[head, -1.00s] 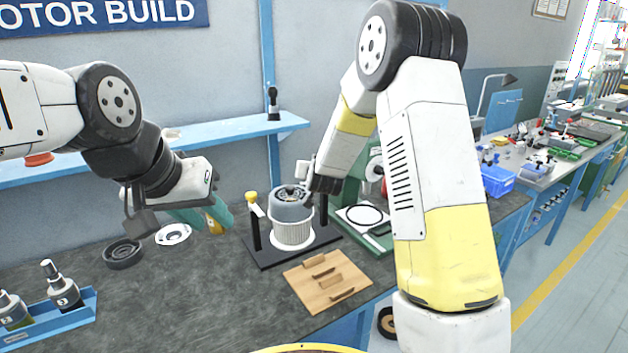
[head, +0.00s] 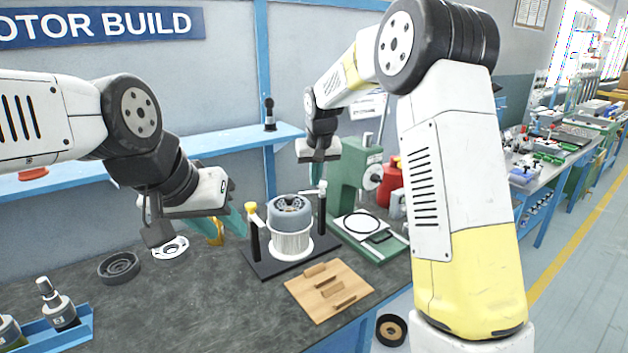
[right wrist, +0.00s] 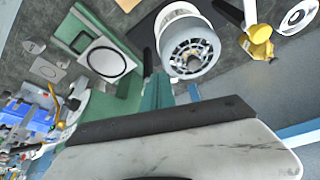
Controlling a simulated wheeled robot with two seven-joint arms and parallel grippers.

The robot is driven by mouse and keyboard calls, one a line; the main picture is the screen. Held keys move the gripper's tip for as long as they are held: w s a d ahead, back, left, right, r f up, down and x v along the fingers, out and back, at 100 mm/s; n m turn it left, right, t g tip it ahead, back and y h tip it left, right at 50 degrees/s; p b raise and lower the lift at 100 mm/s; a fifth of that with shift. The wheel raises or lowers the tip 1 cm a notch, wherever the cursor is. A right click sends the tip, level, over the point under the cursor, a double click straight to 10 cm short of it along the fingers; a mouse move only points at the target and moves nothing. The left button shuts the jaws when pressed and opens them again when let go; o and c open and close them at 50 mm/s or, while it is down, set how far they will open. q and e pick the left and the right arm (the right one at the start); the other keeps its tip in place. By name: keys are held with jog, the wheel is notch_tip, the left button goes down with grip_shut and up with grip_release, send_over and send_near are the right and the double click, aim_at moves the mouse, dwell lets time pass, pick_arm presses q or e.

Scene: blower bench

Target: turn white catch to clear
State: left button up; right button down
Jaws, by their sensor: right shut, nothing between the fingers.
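The white catch (head: 322,187) stands on top of the right black post of the motor fixture (head: 262,264) in the head view. I cannot make it out in the right wrist view. A grey motor housing (head: 291,214) with a ribbed white lower part sits between the posts; its open top also shows in the right wrist view (right wrist: 190,47). My right gripper (head: 318,156) is shut and empty, above and behind the catch, apart from it. My left gripper (head: 156,229) hangs at the left above the bench; its jaw opening is not clear.
A yellow-knobbed catch (head: 251,208) tops the left post. A wooden board (head: 328,291) lies in front, and a green press (head: 352,180) stands at the right. A dark ring (head: 119,268) and a blue tray (head: 78,333) are at the left.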

aim_at(307, 193)
jog(key=x, duration=0.3)
jog(key=w+x, duration=0.1)
jog(key=x, duration=0.5)
jog(key=shift+w+a+r, duration=0.2)
jog(key=shift+w+r, duration=0.1)
jog(key=shift+w, duration=0.05)
jog(key=shift+w+a, duration=0.2)
jog(key=shift+w, duration=0.75)
jog(key=shift+w+a+m+h, duration=0.35)
jog(key=shift+m+h, duration=0.05)
jog(key=shift+m, duration=0.6)
jog(key=shift+w+a+m+h, duration=0.2)
jog(key=shift+w+m+h, duration=0.1)
jog(key=shift+m, duration=0.35)
jog(key=shift+w+a+m+h, duration=0.2)
jog(key=shift+w+m, duration=0.05)
jog(key=shift+m, duration=0.4)
jog(key=m, duration=0.1)
jog(key=w+m+h, duration=0.1)
jog(key=m, duration=0.1)
jog(key=shift+w+a+g, duration=0.2)
jog(key=shift+w+g, duration=0.1)
jog(key=w+m, duration=0.1)
jog(key=m+h, duration=0.1)
jog(key=m, duration=0.1)
jog(key=shift+w+d+g, duration=0.15)
jog(key=shift+w+g, duration=0.15)
jog(key=shift+w, duration=0.1)
jog(key=shift+w+d, duration=0.1)
jog(key=shift+w, duration=0.35)
